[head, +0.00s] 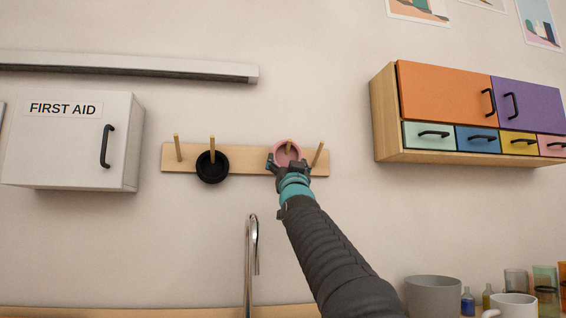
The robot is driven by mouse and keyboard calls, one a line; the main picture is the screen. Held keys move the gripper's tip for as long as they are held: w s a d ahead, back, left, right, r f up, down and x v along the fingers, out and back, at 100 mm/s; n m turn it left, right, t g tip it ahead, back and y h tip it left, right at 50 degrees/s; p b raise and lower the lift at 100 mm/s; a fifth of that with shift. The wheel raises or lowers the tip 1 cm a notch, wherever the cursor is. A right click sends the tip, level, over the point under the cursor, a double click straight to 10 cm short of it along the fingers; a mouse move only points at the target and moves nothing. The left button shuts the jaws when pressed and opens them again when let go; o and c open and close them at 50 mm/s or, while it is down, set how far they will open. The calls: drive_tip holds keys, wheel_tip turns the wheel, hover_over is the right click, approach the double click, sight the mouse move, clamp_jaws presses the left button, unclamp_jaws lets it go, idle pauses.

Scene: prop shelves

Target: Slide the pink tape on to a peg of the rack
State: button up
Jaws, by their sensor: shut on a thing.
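The pink tape (278,150) is a roll at the right part of the wooden rack (242,160) on the wall. My gripper (286,163) is shut on its lower rim. One peg (290,144) shows within the tape's ring. From this view I cannot tell how far the peg passes through the ring. A black tape (212,168) hangs on a peg (212,143) left of the middle. The far left peg (178,147) and the far right peg (318,154) are bare. My gripper hides part of the tape and rack.
A white first aid cabinet (75,145) is on the wall at left, and a colored cabinet (445,84) at right. A faucet (249,255) rises below the rack. A grey pot (433,296), bottles and cups stand at the lower right.

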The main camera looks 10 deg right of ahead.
drive_tip(key=shift+w+d+f, duration=0.1)
drive_tip(key=shift+w+f, duration=0.4)
drive_tip(key=shift+f, duration=0.25)
drive_tip(key=o, duration=1.4)
drive_tip(key=shift+o, duration=1.3)
drive_tip(key=shift+w+d, duration=0.15)
drive_tip(key=shift+d, duration=0.1)
drive_tip(key=shift+s+a+r, duration=0.2)
drive_tip(key=shift+s+r, duration=0.05)
drive_tip(key=shift+s, duration=0.1)
drive_tip(key=shift+s+f, duration=0.1)
drive_tip(key=shift+s, duration=0.1)
drive_tip(key=v, duration=1.1)
drive_tip(key=shift+s+f, duration=0.15)
drive_tip(key=shift+s, duration=0.05)
